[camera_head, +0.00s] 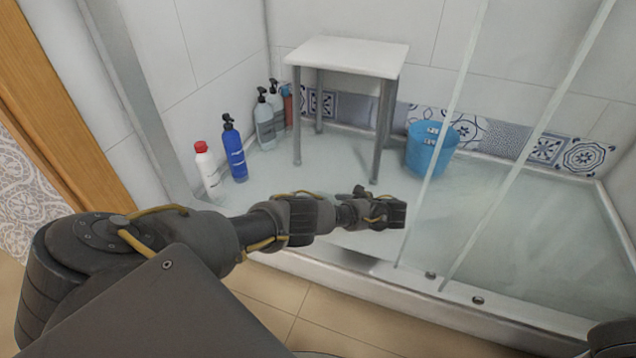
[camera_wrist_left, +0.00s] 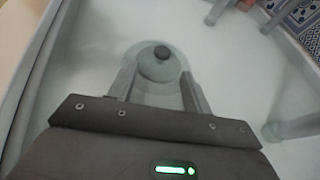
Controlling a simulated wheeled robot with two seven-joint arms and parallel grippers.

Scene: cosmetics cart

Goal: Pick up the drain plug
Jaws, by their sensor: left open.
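The drain plug (camera_wrist_left: 160,68) is a grey round piece with a dark knob on top, seen in the left wrist view on the pale shower floor. A lighter round area surrounds it. My left gripper (camera_wrist_left: 158,82) is open, with one finger on each side of the plug in that picture. I cannot tell whether the fingers touch it. In the head view my left gripper (camera_head: 388,212) is over the shower tray, and the plug cannot be made out there. My right gripper is not in view.
A white-topped stool (camera_head: 345,55) with grey legs stands behind my left gripper, and a blue bucket (camera_head: 430,148) stands right of it. Several bottles, including a blue one (camera_head: 235,152), line the left wall. A glass panel (camera_head: 520,150) and the tray's rim (camera_head: 400,298) bound the shower.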

